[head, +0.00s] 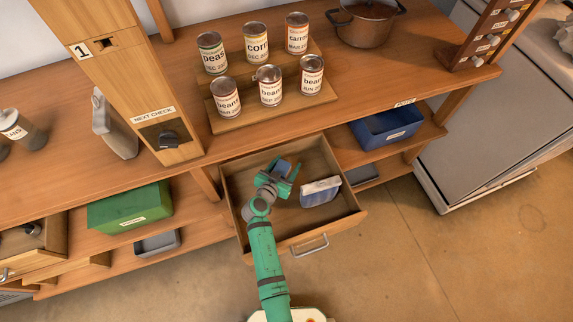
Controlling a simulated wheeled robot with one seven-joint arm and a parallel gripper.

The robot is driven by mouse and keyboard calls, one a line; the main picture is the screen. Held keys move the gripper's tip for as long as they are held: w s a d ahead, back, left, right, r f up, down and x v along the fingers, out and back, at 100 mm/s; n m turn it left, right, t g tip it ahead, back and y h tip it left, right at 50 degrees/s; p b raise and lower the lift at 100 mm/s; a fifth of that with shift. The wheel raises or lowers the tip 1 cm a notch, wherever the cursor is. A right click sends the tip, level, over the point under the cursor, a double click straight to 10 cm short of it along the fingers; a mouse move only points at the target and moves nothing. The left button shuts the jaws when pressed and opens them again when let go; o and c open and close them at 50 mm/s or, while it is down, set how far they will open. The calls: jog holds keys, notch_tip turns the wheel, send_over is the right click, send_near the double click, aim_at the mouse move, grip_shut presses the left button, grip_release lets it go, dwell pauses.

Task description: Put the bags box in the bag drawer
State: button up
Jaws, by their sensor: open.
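A wooden drawer (241,224) is pulled out from under the counter, with a metal handle on its front. A blue box with a whitish top (320,193), which looks like the bags box, sits tilted in the right part of the drawer. I cannot read its label. My green gripper (285,171) is over the left-middle of the drawer, open, to the left of the box and apart from it. A small grey-blue patch shows by the fingers; I cannot tell what it is.
Several cans (269,88) stand on a stepped wooden rack on the counter, with a pot (366,24) behind right. A wooden post (125,80) rises left of the drawer. A blue bin (388,127) and a green box (130,208) sit on the lower shelves.

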jog(key=v, duration=1.2)
jog(key=shift+d+r, duration=0.1)
dwell(0.4)
